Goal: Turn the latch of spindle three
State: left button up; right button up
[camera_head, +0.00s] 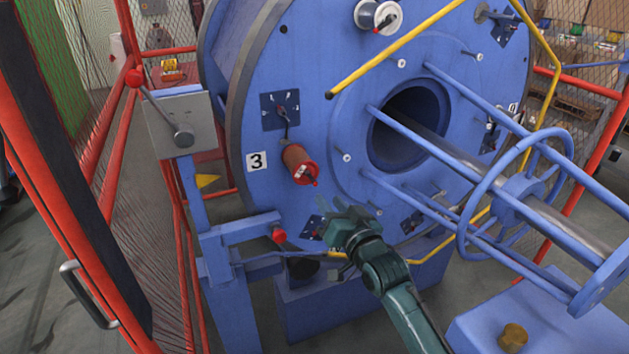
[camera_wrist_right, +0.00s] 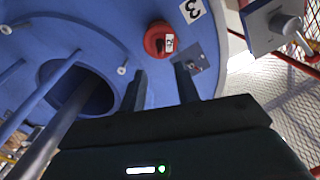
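Spindle three is marked by a white "3" label (camera_head: 256,161) on the blue disc, beside a red spool (camera_head: 298,163). Its latch (camera_head: 284,116) is a small dark lever on a dark blue plate above the spool. The right wrist view shows the latch plate (camera_wrist_right: 194,62), the label (camera_wrist_right: 192,10) and the spool (camera_wrist_right: 158,40). My right gripper (camera_head: 338,212) is below the spool, apart from the latch, near a lower latch plate (camera_head: 313,227). In the right wrist view its fingers (camera_wrist_right: 161,78) are spread with nothing visible between them. My left gripper is out of view.
Blue guide rods and a ring (camera_head: 465,225) extend toward the lower right around a central shaft. A yellow bar (camera_head: 395,48) crosses the upper disc. A grey box with a knobbed lever (camera_head: 178,125) stands left of the disc, near red mesh fencing (camera_head: 125,150).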

aim_at(315, 181)
jog(key=x, duration=0.8)
jog(key=shift+w+a, duration=0.1)
jog(key=shift+w, duration=0.15)
grip_shut()
